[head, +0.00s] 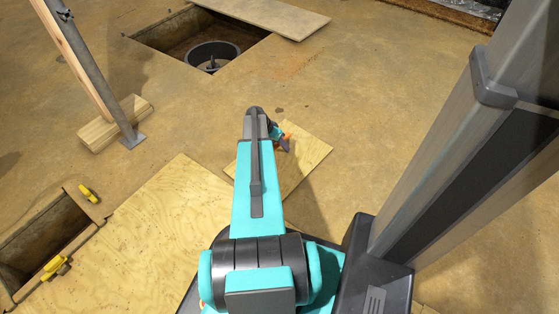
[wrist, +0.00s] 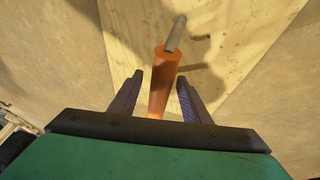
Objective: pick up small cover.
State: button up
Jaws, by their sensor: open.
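A small light plywood board (head: 308,153), which I take to be the small cover, lies flat on the floor ahead. My arm hides part of it. In the wrist view the board (wrist: 245,40) fills the upper middle. An orange handle (wrist: 162,75) with a grey metal rod shows over the board; I cannot tell whether it is fixed to it. My gripper (head: 281,139) is over the board. Its jaws are open, with one dark finger on each side of the orange handle and visible gaps between.
A larger plywood sheet (head: 155,235) lies left of my arm. An open pit (head: 165,40) with a round black rim inside is at the back, beside another board (head: 270,14). A second pit (head: 40,240) with yellow clamps is at left. A leaning post (head: 75,60) stands at upper left.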

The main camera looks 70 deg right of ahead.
jog(key=shift+b+x, duration=0.4)
jog(key=shift+x, duration=0.95)
jog(key=shift+f, duration=0.2)
grip_shut()
jog(key=shift+d, duration=0.1)
dwell(1.4)
